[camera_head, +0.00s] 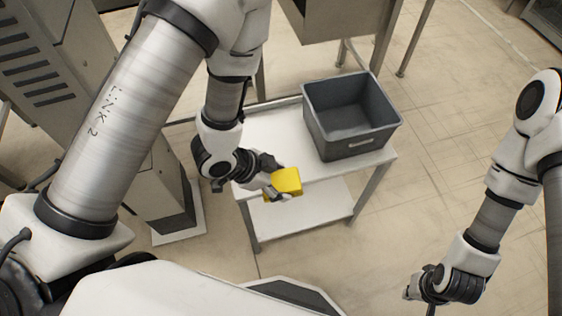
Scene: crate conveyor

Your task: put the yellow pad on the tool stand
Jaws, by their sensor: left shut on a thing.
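The yellow pad (287,181) is a small yellow block near the middle of the head view. My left gripper (272,182) is shut on it, and its fingers hide the pad's left side. In the picture the pad overlaps the front edge of the white two-shelf stand (262,138); I cannot tell its height above that stand. It is not certain that this stand is the tool stand. My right gripper (418,298) hangs at the lower right, away from the stand, and its fingers are too small and dark to read.
A grey crate (360,148) fills the right part of the stand's top shelf. The top shelf left of it is bare. The lower shelf (300,212) looks empty. A grey cabinet (150,185) stands to the left. Open floor lies to the right.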

